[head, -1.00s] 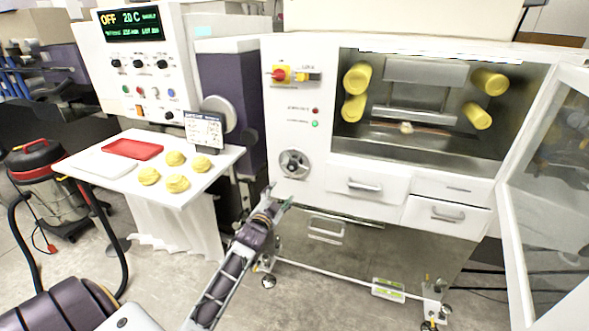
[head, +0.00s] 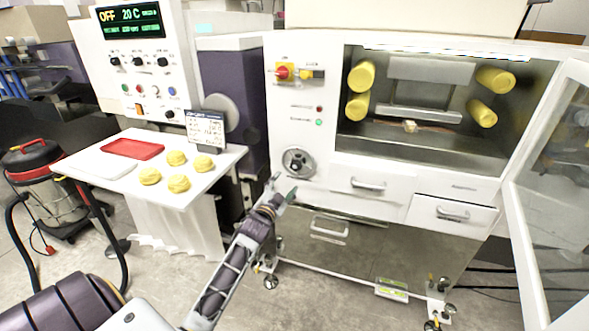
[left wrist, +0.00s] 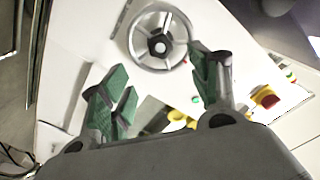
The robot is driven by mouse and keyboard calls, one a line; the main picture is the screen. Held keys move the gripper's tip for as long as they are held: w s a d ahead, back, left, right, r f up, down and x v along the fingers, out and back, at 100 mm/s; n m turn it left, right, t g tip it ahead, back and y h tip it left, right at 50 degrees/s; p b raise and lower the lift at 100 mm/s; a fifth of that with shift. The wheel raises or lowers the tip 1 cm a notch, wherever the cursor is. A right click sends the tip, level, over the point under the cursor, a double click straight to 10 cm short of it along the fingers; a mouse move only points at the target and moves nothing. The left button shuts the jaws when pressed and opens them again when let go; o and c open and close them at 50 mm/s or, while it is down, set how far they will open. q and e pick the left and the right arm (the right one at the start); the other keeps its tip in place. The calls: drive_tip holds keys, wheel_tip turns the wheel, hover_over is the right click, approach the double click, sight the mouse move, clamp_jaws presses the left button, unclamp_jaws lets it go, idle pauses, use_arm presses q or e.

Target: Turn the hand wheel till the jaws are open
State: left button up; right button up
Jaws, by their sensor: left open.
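The hand wheel (head: 299,162) is a round metal wheel with a dark hub on the white front of the machine, left of the drawers. In the left wrist view the wheel (left wrist: 160,35) is at the top centre, just beyond the fingertips. My left gripper (head: 284,189) is just below the wheel in the head view. Its green fingers are spread and empty in the left wrist view (left wrist: 160,72), apart from the wheel. Grey blocks (head: 428,69) show inside the lit chamber; I cannot tell for certain which parts are the jaws. My right gripper is out of view.
A red and yellow switch (head: 285,71) sits above the wheel. Drawers (head: 452,213) are to its right, and the chamber's glass door (head: 550,190) stands open at far right. A white table (head: 205,180) with yellow rounds and a red tray (head: 133,148) is at left.

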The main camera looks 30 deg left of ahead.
sight(295, 168)
use_arm(q)
drive_tip(key=shift+b+x, duration=0.45)
drive_tip(key=shift+x, duration=3.8)
drive_tip(key=shift+b+x, duration=0.3)
drive_tip(key=shift+x, duration=1.95)
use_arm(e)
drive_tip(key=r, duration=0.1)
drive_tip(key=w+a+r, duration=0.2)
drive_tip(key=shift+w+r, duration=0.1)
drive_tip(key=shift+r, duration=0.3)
use_arm(q)
drive_tip(key=shift+d, duration=0.1)
clamp_jaws()
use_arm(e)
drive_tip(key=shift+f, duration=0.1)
